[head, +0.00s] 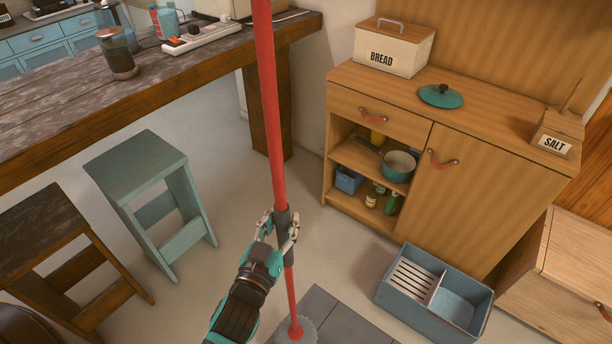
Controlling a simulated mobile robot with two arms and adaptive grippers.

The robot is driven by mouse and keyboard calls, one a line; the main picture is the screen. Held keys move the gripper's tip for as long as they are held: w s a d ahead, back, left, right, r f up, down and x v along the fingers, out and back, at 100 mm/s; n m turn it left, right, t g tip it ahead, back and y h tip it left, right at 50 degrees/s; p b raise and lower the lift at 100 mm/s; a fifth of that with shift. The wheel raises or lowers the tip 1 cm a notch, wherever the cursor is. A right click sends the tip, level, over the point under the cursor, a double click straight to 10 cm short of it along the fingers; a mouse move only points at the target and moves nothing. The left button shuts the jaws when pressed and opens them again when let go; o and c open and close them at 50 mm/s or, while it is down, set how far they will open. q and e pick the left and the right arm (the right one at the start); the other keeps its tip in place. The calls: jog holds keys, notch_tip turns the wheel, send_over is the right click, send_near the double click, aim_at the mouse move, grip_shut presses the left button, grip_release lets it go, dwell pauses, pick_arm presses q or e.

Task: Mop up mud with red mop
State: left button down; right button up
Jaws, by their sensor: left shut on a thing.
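A red mop (271,120) stands nearly upright in the middle of the head view, its top cut off by the upper edge. My left gripper (282,230) is shut on the dark grey sleeve low on the mop's handle. The mop's round grey head (300,331) is at the bottom edge, over grey floor tiles (345,325), and is partly cut off. Whether it touches the tiles is hard to tell. I see no mud that I can make out. My right gripper is not in view.
A blue divided crate (390,302) stands on the floor at the lower right, before a wooden cabinet (480,210). A teal stool (150,165) and a dark wooden stool (40,225) stand left by the long table (60,120). Pale floor between is clear.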

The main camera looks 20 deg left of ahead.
pick_arm(q)
jog(key=w+f+b, duration=0.3)
jog(key=w+b, duration=0.1)
jog(key=w, duration=0.7)
jog(key=w+a+f+b, duration=0.1)
jog(key=w+f+b, duration=0.2)
jog(key=w, duration=0.9)
jog(key=shift+f+y+b, duration=0.35)
jog(key=shift+y+b, duration=0.05)
